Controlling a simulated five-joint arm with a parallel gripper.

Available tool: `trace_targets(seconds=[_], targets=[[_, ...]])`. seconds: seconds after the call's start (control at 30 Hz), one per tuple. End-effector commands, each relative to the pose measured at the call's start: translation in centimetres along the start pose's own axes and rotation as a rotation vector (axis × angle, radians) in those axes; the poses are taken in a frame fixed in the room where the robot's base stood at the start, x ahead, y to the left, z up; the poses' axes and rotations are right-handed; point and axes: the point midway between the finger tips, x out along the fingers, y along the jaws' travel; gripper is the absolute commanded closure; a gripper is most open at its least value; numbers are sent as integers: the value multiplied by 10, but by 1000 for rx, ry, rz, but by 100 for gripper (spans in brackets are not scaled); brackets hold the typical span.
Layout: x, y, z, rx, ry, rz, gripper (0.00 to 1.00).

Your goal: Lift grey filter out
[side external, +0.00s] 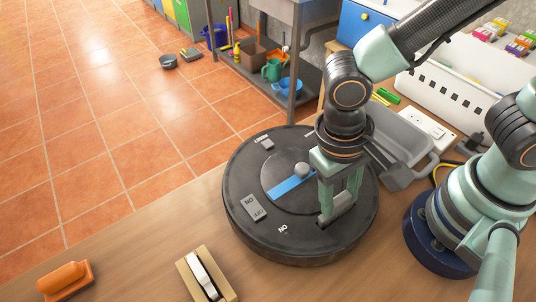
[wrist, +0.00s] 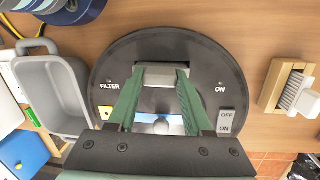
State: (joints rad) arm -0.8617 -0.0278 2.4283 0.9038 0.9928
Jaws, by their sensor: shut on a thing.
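The round black robot vacuum (side external: 250,215) lies on the wooden table, with a blue strip (side external: 288,185) and a round grey knob on its top. My gripper (side external: 340,205) points down over its near right part, its two green fingers shut on the grey filter (side external: 345,210). In the wrist view the filter (wrist: 161,76) is a grey block between the fingertips, beside the word FILTER. It sits at the dark slot in the vacuum's top; I cannot tell how far it is raised. Its lower part is hidden.
An empty grey tray (wrist: 22,72) with a handle stands beside the vacuum. A wooden block with a white brush (side external: 203,272) and an orange brush (side external: 65,279) lie at the front. A white socket strip (side external: 425,125) is behind. The table between the orange brush and the vacuum is mostly free.

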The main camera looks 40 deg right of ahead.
Motion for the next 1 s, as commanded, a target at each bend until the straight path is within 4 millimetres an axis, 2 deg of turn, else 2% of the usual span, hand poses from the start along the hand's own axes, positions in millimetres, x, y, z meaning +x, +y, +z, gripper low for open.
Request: trace_targets(seconds=[0.27,0.7,0.83,1.0], targets=[[-44,8,5,2,-1,2,100],[-143,20,13,1,0,0,100],[-162,23,15,1,-1,1,100],[-175,26,17,1,-3,4,100]])
